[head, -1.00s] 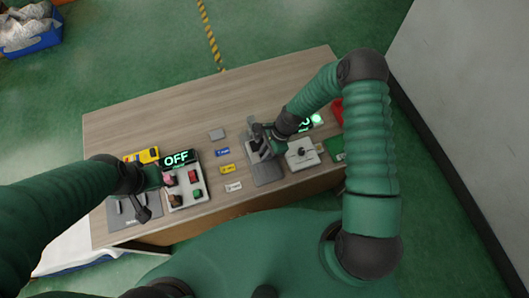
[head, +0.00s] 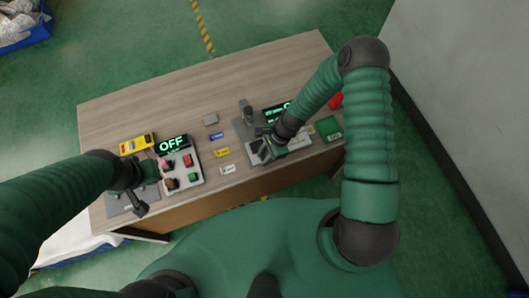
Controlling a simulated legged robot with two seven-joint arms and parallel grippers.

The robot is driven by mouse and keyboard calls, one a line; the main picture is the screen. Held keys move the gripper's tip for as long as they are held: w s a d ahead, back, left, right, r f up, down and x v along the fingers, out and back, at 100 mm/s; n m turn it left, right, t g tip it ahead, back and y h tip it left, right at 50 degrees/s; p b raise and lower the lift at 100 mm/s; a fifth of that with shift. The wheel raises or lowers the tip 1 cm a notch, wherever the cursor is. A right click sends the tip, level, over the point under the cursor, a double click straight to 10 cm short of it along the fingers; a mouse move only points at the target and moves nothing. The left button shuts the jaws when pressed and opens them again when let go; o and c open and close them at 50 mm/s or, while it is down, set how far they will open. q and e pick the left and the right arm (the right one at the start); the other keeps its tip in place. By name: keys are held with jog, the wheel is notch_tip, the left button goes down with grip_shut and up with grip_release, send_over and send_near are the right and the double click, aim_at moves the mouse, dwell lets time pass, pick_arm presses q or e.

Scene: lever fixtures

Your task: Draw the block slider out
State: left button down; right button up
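A grey fixture with a flat plate (head: 242,128) and an upright dark block (head: 246,108) stands right of the table's middle. I take it for the block slider; its sliding part is not clear. My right gripper (head: 264,153) points down at the near side of this fixture, over a pale base (head: 297,143) that it and my arm partly cover. Whether it touches anything, and how its fingers stand, is too small to tell. My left gripper (head: 138,207) is over the dark plate (head: 115,205) at the table's left end; its finger gap is unclear.
A white panel with several coloured buttons (head: 183,170) and an OFF display (head: 173,145) sits at left, beside a yellow object (head: 136,144). Small blue, yellow and white tags (head: 222,153) lie mid-table. A green item (head: 329,128) is at right. The table's back (head: 200,85) is clear.

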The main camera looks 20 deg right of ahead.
jog(key=shift+w+d+r, duration=0.1)
jog(key=shift+d, duration=0.05)
dwell(0.4)
jog(key=b+v, duration=0.1)
jog(key=v, duration=1.5)
jog(key=shift+r, duration=0.3)
